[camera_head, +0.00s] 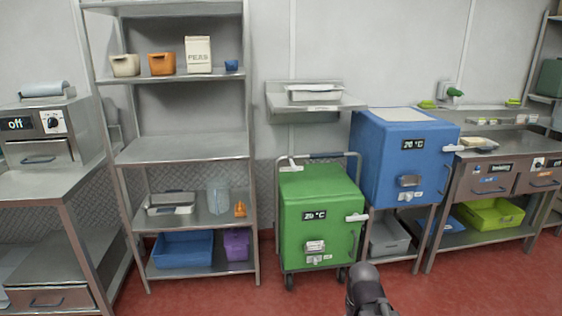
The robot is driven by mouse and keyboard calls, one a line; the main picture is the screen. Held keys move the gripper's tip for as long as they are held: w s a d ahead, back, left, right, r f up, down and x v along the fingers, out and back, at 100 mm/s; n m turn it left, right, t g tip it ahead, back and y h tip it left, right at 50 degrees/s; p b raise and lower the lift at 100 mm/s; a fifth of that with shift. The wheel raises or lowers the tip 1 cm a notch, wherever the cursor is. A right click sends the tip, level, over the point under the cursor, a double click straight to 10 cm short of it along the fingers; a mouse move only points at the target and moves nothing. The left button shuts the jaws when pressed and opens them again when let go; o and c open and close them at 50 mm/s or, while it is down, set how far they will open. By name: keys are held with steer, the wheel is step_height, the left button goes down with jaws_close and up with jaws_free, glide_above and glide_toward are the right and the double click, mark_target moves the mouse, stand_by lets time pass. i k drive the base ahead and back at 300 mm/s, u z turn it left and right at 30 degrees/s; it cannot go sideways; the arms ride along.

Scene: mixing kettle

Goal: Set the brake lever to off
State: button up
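A green wheeled box (330,195) with a "°C" display stands on casters in the middle of the view. A white lever (357,217) sticks out at its right side. Another small white lever-like part (291,163) stands at its top left rear edge. I cannot tell which of these, if either, is the brake lever; no brake label is readable. My arm's dark end (367,290) shows at the bottom, in front and to the right of the green box and apart from it. Its fingers cannot be made out, so its opening is unclear.
A blue box (405,155) with a white lever stands on a metal stand to the right. A metal shelf rack (180,150) stands left of the green box. Metal counters stand at the far left and right. The red floor (230,300) in front is clear.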

mark_target(294, 169)
steer(key=z, duration=0.1)
steer(key=i, duration=1.05)
steer(key=z, duration=0.55)
